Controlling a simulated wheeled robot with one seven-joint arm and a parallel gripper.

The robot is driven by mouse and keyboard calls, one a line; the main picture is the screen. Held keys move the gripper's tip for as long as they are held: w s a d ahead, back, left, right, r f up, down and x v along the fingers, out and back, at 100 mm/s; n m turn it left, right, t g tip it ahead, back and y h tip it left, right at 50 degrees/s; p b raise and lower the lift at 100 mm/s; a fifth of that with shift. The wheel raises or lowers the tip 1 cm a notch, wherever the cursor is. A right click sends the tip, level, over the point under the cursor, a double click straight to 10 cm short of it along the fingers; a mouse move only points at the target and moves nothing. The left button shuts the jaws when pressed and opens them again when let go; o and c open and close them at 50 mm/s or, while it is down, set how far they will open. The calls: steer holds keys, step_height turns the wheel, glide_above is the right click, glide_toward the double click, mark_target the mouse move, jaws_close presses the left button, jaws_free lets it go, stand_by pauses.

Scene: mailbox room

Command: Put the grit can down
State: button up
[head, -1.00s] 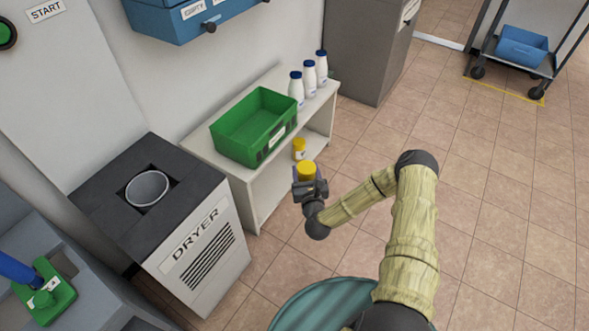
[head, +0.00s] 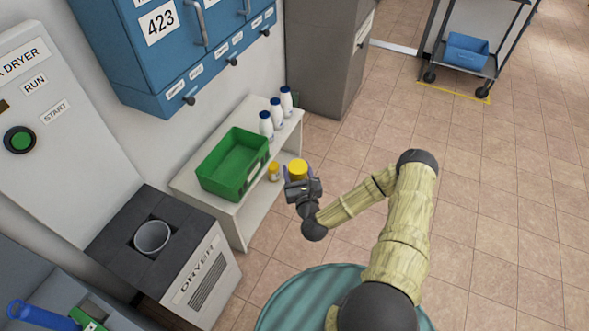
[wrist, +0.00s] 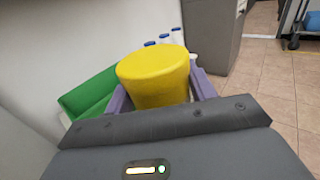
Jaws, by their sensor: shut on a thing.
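The grit can, a yellow-topped can (head: 298,168), is held in my gripper (head: 299,178). In the wrist view the yellow can (wrist: 153,77) fills the middle, between the two purple fingers, which are shut on it. The can is in the air, at the right of the shelf unit (head: 248,218) in the head view. A second small yellow container (head: 273,172) stands on the lower shelf, left of my gripper. The held can's lower part is hidden by my gripper.
A green bin (head: 222,178) and several white bottles with blue caps (head: 276,115) stand on the shelf top. The dryer (head: 201,283) is at the left. A grey cabinet (head: 325,55) stands behind. The tiled floor at right is clear up to a cart (head: 462,68).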

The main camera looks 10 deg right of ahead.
step_height(320, 180, up, 25)
steer(key=s+p, duration=0.2)
steer(key=p, duration=1.9)
steer(key=shift+s+d+p, duration=0.25)
steer(key=shift+s+p, duration=0.1)
steer(key=shift+p, duration=0.05)
